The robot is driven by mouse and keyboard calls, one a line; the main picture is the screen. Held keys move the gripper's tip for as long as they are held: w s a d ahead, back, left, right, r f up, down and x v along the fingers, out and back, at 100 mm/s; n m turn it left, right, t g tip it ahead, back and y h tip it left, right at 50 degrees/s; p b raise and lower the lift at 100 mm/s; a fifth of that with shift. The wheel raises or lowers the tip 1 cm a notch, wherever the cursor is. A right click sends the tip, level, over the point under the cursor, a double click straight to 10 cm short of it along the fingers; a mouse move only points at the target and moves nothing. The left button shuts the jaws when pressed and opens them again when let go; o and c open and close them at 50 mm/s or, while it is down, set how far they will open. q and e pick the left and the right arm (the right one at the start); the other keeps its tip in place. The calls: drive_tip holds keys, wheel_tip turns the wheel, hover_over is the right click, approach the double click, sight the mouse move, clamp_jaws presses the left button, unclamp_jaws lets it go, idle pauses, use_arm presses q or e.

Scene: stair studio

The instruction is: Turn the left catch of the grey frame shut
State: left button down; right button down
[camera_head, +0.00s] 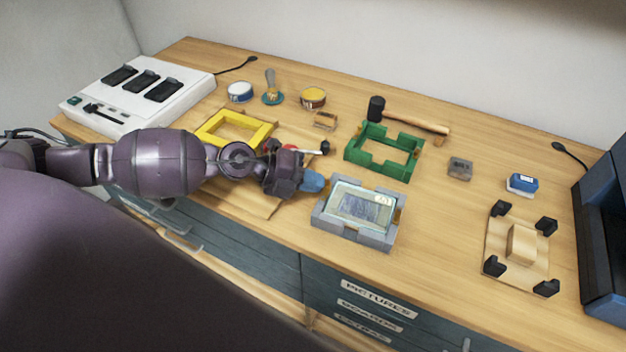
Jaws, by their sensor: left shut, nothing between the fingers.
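The grey frame (375,239) lies flat near the front edge of the table, with a pale glassy picture panel (362,207) inside it. A small orange-brown catch (397,215) shows on its right side. The left catch is too small to make out clearly beside my gripper, and I cannot tell its angle. My left gripper (313,183) reaches in from the left, its blue-tipped fingers shut and empty at the frame's upper left corner. I cannot tell whether they touch it. My right gripper is not in view.
A yellow frame (255,130) lies behind my left arm. A green frame (373,171) and a mallet (377,109) lie behind the grey frame. A wooden fixture with black corners (521,246) stands at the right. Bare table lies between it and the grey frame.

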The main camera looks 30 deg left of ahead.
use_arm(q)
drive_tip(key=shift+w+f+m+g+b, duration=0.1)
drive_tip(key=shift+m+g+b, duration=0.35)
drive_tip(key=shift+b, duration=0.4)
drive_tip(key=shift+d+m+g+h, duration=0.1)
drive_tip(key=shift+m+g+h, duration=0.15)
drive_tip(key=shift+h, duration=0.05)
drive_tip(key=shift+w+b, duration=0.1)
drive_tip(key=shift+b, duration=0.4)
